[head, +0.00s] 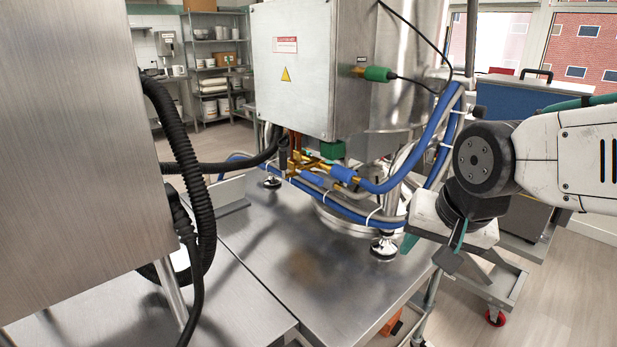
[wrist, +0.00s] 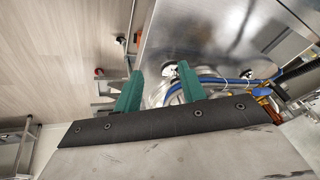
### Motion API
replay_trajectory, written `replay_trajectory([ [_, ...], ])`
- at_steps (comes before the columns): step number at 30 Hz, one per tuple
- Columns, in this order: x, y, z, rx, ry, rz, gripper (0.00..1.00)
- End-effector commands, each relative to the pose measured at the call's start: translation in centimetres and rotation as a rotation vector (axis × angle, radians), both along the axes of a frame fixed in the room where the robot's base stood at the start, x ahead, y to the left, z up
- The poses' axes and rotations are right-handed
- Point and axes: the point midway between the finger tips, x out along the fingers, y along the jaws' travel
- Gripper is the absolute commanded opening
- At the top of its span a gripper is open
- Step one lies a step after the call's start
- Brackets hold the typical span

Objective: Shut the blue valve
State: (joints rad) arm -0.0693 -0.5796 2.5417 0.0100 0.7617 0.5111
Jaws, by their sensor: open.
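The blue valve appears to be the blue piece (head: 343,173) on the brass fittings (head: 308,162), under the grey control box in the head view. Blue hoses around it make its exact outline and handle position hard to tell. My gripper (head: 436,243) is to the right of the fittings and nearer the camera, by the table's right edge, apart from the valve. In the wrist view, the two green fingers of my gripper (wrist: 160,88) are spread with nothing between them. The brass fittings (wrist: 262,92) show there at the right; the valve itself is not clear.
The grey control box (head: 305,70) hangs above the fittings. Blue hoses (head: 405,175) loop between them and my arm. A metal foot (head: 384,247) stands on the steel table (head: 290,265), whose front is clear. Black hoses (head: 185,150) hang at the left.

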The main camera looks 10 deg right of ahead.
Motion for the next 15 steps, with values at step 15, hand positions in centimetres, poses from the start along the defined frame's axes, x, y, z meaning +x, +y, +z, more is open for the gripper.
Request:
replay_trajectory([
  [15, 20.0, 10.4, 0.0, 1.059, -0.485, -0.807, 0.41],
])
